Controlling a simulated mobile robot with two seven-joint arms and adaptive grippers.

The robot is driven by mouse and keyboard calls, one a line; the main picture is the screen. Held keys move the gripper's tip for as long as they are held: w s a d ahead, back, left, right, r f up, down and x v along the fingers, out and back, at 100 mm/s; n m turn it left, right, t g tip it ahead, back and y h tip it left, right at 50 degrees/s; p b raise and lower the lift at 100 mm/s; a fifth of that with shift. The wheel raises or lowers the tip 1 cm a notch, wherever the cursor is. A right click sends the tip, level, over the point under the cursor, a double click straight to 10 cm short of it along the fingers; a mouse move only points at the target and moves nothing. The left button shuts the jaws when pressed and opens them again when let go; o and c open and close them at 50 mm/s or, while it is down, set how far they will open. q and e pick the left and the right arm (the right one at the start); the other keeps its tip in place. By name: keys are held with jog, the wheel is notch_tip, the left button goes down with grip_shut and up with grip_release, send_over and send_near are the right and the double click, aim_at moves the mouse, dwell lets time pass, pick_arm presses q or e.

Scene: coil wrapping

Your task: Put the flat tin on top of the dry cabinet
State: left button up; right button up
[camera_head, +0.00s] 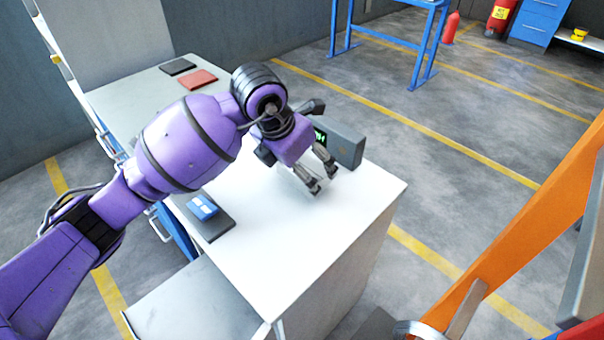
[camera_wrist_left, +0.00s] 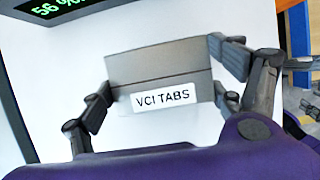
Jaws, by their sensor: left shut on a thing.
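The flat tin (camera_wrist_left: 160,66) is grey with a white label reading "VCI TABS". In the left wrist view it lies between the fingers of my left gripper (camera_wrist_left: 163,84), which is shut on it. In the head view my left gripper (camera_head: 323,181) is over the right part of a white top (camera_head: 290,240), beside a grey box with a green display (camera_head: 343,145); the tin is hidden there. The white top appears to be the dry cabinet's. I cannot tell whether the tin touches it. My right gripper is not in view.
A blue-and-white packet (camera_head: 202,207) lies on a dark pad (camera_head: 217,224) at the left. A red pad (camera_head: 198,79) and a black pad (camera_head: 178,67) lie farther back. The front of the white top is clear. An orange beam (camera_head: 530,230) crosses the right side.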

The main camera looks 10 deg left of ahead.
pick_arm(q)
jog(key=shift+s+f, duration=0.1)
jog(key=shift+f, duration=0.95)
jog(key=shift+f, duration=0.25)
jog(key=o, duration=1.2)
jog(key=shift+r, duration=0.1)
jog(key=shift+r, duration=0.25)
jog(key=v, duration=1.1)
jog(key=shift+s+r+p, duration=0.15)
jog(key=shift+r+p, duration=0.15)
jog(key=shift+r, duration=0.05)
